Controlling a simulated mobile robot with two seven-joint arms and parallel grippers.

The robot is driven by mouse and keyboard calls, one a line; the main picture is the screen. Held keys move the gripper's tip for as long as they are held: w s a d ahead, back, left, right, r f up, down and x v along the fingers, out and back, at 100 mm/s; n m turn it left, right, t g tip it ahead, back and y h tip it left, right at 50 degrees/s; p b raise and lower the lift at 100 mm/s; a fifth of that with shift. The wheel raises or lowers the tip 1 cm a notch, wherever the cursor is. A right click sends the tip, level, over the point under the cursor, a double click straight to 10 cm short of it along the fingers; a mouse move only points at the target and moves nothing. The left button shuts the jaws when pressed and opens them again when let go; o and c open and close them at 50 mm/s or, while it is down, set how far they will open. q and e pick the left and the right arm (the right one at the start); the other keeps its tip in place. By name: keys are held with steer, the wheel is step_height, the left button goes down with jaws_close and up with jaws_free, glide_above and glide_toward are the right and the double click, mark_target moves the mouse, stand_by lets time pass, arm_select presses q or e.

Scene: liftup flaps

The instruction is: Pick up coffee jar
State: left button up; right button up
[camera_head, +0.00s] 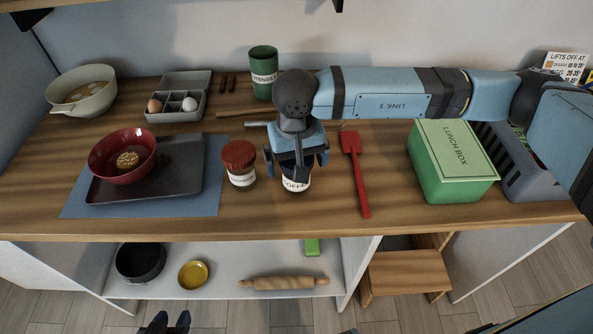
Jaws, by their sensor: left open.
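The coffee jar (296,186) stands upright near the front of the wooden counter, its label partly readable. My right gripper (297,163) reaches in from the right and is directly above the jar, pointing down. Its two fingers are spread, one on each side of the jar's top, and do not appear closed on it. The wrist hides most of the jar's upper part. My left gripper (166,323) is at the bottom edge, in front of the lower shelf, open and empty, only partly in view.
A red-lidded jar (239,164) stands close left of the coffee jar. A red spatula (355,173) lies to its right, and a green lunch box (453,162) farther right. A tray (187,168) with a red bowl (122,157) is at left. A green canister (264,72) stands behind.

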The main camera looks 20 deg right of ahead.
steer(key=c, duration=1.1)
steer(key=shift+r, duration=0.15)
